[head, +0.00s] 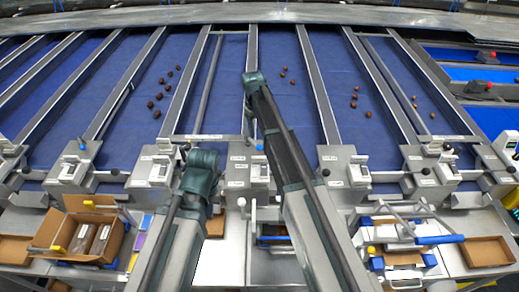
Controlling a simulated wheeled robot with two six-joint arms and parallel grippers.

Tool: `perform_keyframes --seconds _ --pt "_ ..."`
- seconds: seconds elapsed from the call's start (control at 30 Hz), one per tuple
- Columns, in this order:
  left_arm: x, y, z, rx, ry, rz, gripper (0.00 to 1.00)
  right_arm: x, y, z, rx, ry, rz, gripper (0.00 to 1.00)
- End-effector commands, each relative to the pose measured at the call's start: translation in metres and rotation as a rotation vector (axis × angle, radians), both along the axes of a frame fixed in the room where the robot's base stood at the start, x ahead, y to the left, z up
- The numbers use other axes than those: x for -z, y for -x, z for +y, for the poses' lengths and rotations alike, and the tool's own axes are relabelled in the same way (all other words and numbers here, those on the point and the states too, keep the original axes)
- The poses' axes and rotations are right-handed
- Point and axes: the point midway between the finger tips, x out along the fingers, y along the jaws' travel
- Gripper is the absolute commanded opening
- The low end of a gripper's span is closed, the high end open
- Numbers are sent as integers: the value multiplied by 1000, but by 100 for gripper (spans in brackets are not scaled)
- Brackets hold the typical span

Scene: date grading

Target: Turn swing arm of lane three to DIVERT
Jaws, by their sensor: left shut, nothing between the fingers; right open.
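Several grey lane control boxes stand in a row along the front of the blue sorting deck, among them a left one (155,171), a middle one (238,176) and a right one (344,170). Small levers with blue or dark knobs stand beside them, such as a blue knob (259,147) by the middle box. The lane labels are too small to read, so I cannot tell which is lane three or how its swing arm is set. My two arms reach up across the middle and cover part of the boxes. Neither gripper's fingers can be made out.
Brown dates lie in several lanes (155,103). Metal dividers (320,85) separate the lanes. An open carton (108,243) with packs stands at lower left. A blue-handled metal frame (440,239) and a shallow brown tray (488,251) are at lower right.

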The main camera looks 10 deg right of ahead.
Motion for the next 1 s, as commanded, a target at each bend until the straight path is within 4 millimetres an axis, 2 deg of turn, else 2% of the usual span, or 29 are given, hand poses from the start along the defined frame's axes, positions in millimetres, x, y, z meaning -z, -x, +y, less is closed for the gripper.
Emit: perform_keyframes --seconds 0.03,0.6,0.77,1.0 --pt "15 0 0 3 -1 0 0 15 -1 -1 0 0 0 59" --pt "92 -1 0 5 0 -4 0 92 -4 -7 1 0 0 59" --pt "100 -1 0 6 0 -4 0 100 -4 -8 1 0 0 59" --pt "99 -1 0 6 0 -4 0 99 -4 -8 1 0 0 59"
